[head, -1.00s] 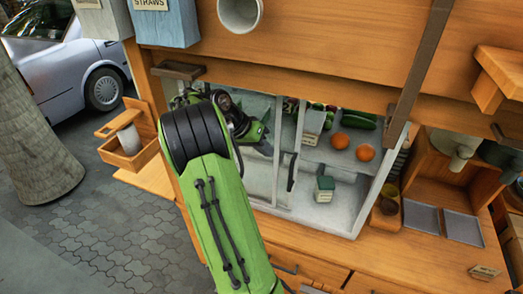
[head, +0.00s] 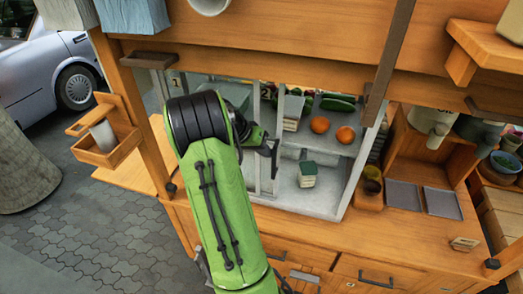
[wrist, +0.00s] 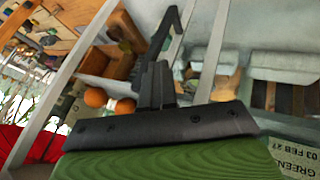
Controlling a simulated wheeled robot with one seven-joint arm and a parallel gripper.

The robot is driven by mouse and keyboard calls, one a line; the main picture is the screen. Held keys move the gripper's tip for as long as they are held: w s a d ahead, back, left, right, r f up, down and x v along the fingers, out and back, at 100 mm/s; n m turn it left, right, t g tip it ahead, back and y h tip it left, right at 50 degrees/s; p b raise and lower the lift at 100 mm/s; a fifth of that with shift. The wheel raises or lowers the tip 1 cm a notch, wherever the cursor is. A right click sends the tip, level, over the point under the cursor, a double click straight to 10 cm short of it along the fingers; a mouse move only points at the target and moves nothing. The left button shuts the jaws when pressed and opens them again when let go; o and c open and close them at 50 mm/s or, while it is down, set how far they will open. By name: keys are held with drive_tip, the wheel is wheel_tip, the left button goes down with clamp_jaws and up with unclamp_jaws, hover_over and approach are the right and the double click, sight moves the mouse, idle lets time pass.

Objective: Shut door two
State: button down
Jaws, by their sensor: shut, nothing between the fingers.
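The display cabinet (head: 333,214) has a pale frame, and its right half stands open. My gripper (head: 268,143) is shut and empty at the cabinet front, close to the handle; contact cannot be told. The shut fingers also show in the wrist view (wrist: 157,83). My arm hides much of the left half.
Inside the open half are oranges (head: 345,135), cucumbers (head: 337,104) and a green-topped box (head: 307,174). A "1" label (head: 176,82) is at the upper left. A dark upright post (head: 388,65) crosses the front at right. Wooden counter (head: 330,240) lies below.

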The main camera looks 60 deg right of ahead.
drive_tip(key=s+d+b, duration=0.1)
drive_tip(key=s+b, duration=0.2)
drive_tip(key=s, duration=0.8)
drive_tip(key=s+d+b, duration=0.2)
drive_tip(key=s+b, duration=0.1)
drive_tip(key=s, duration=0.9)
drive_tip(key=shift+s+d, duration=0.2)
drive_tip(key=shift+d, duration=0.1)
